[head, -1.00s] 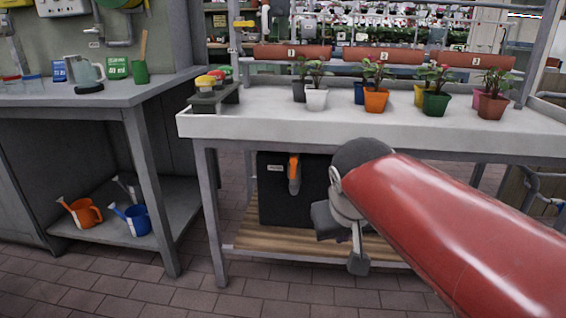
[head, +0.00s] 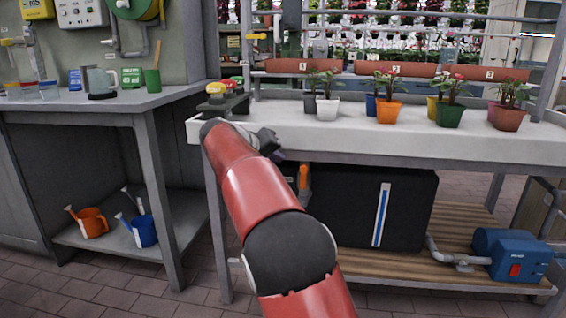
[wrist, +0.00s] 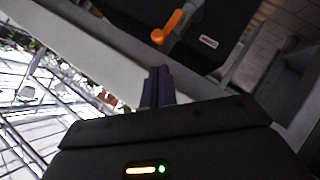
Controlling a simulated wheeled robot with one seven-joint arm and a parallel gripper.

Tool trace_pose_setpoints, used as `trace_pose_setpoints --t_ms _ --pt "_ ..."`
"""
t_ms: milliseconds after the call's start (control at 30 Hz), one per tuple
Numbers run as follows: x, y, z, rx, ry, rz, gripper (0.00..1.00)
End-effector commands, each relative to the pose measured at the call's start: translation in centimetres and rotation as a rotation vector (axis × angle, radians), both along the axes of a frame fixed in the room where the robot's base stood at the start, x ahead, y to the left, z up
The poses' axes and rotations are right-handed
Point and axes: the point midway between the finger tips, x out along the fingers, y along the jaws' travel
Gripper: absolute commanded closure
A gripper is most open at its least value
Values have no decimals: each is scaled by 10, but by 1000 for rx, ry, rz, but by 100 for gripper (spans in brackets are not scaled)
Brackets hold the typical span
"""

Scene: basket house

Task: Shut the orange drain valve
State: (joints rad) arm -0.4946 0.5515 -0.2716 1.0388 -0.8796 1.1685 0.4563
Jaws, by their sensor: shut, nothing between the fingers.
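The orange drain valve handle (head: 304,178) is on the upper left of the black tank (head: 350,208) under the white bench. It is partly hidden by my arm in the head view. In the wrist view the orange handle (wrist: 168,28) shows whole, slanting on a pipe at the black tank's face. My gripper (head: 274,148) is at the bench's front edge, above and left of the handle, and apart from it. In the wrist view my gripper (wrist: 157,75) has its fingers together and empty, with the handle beyond the tips.
The white bench (head: 400,140) overhangs the tank and carries several potted plants. A bench leg (head: 216,225) stands left of my arm. A blue pump (head: 508,255) sits on the slatted shelf at right. Watering cans (head: 93,222) stand on the left lower shelf.

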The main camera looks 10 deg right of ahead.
Motion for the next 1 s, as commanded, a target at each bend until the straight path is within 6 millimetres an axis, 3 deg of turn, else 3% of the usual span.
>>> trace_pose_setpoints --t_ms 433,1000 --pt "43 -50 -38 2 3 0 100" --pt "50 -58 -43 5 2 1 100"
